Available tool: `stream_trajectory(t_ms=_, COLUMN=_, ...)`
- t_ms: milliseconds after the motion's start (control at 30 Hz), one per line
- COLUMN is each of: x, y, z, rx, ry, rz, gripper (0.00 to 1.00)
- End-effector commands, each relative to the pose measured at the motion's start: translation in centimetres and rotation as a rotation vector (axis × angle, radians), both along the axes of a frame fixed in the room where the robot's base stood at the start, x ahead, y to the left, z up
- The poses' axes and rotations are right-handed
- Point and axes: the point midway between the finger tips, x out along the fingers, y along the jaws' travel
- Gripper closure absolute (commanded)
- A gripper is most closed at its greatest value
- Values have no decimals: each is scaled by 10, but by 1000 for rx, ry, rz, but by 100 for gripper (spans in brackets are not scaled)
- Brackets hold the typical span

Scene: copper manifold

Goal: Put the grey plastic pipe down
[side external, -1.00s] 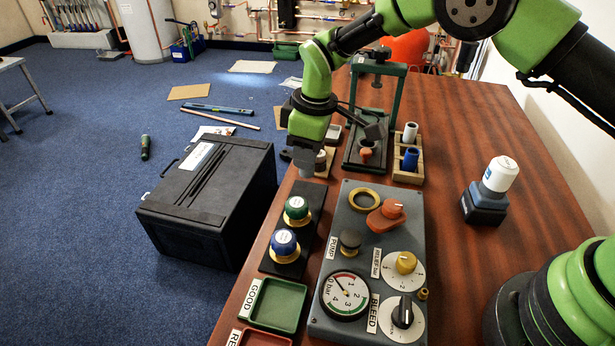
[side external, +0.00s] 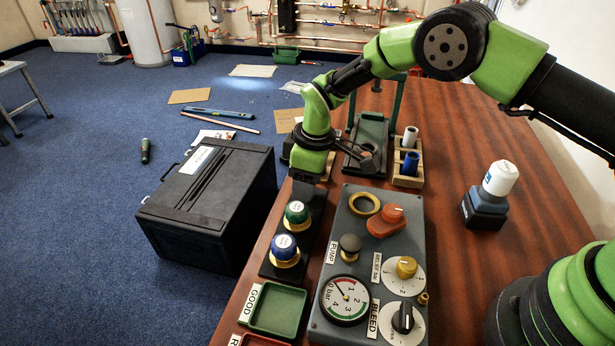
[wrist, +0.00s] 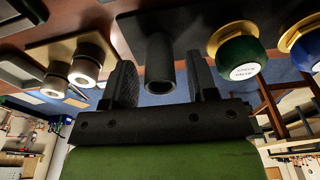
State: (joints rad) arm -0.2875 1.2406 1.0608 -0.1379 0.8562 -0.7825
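The grey plastic pipe (wrist: 158,58) is a dark, hollow tube in the wrist view, its open end facing the camera. Its far end meets the black stand (wrist: 190,19) that also bears a green cap (wrist: 238,55) and a blue cap (wrist: 308,50). My gripper (wrist: 161,84) has one finger on each side of the pipe, with a visible gap on both sides. In the side view my gripper (side external: 306,181) is low at the back end of the black stand (side external: 314,207); the pipe is hidden there.
A grey control panel (side external: 378,258) with gauge and knobs is right of the stand. A green GOOD tray (side external: 277,309) lies in front. Behind are a green press (side external: 370,130) and a wooden rack (side external: 408,176). A black case (side external: 208,198) stands left. Table at right is mostly clear.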

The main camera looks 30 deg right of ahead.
Motion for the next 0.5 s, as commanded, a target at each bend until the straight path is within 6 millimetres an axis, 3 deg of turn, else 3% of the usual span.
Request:
stream_trajectory(t_ms=267, x=0, y=0, z=6, rx=0, ry=-1, rz=0, gripper=47)
stream_trajectory(t_ms=500, x=-3, y=-4, z=50, rx=1, ry=-5, rz=0, gripper=47)
